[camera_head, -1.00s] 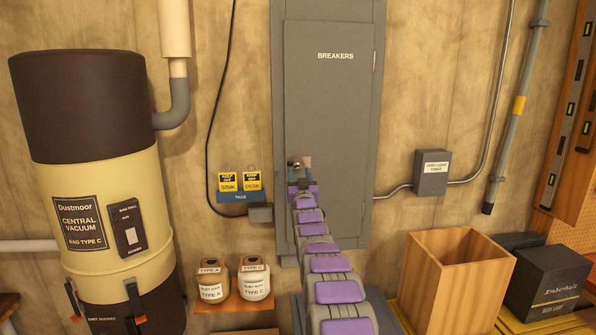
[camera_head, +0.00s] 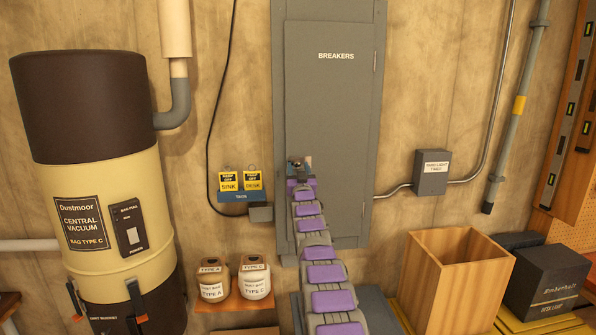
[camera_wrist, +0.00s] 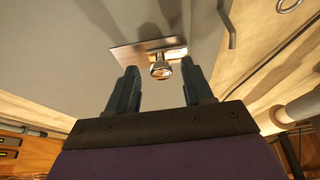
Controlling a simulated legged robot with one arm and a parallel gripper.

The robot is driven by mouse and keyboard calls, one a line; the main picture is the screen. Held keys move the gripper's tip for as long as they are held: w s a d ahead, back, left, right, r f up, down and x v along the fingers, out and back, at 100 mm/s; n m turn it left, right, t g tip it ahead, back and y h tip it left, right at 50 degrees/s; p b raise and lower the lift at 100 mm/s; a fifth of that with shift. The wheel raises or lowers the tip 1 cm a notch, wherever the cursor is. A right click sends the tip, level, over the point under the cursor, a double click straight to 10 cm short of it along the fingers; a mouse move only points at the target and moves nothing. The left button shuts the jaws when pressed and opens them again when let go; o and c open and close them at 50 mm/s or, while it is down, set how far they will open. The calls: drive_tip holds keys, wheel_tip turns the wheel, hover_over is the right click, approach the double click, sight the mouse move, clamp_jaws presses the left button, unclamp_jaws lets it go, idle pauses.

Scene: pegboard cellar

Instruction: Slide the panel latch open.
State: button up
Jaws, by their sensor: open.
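The grey breaker panel (camera_head: 331,100), marked BREAKERS, is closed on the wall. Its latch (camera_head: 308,161) sits low on the left side of the door, partly hidden behind my gripper (camera_head: 297,166). In the wrist view the latch shows as a metal plate (camera_wrist: 124,53) with a shiny round knob (camera_wrist: 160,70). My gripper, in the wrist view (camera_wrist: 160,80), is open, with one dark finger on either side of the knob's line. The knob lies between and just beyond the fingertips. I see no clear contact.
A tag rack (camera_head: 240,194) with yellow tags hangs left of the panel, near a black cable. A vacuum canister (camera_head: 110,190) stands at left. A timer box (camera_head: 432,172), a wooden bin (camera_head: 440,290) and a dark lamp box (camera_head: 545,280) are at right.

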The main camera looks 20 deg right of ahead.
drive_tip(key=shift+c, duration=0.3)
clamp_jaws()
idle(0.3)
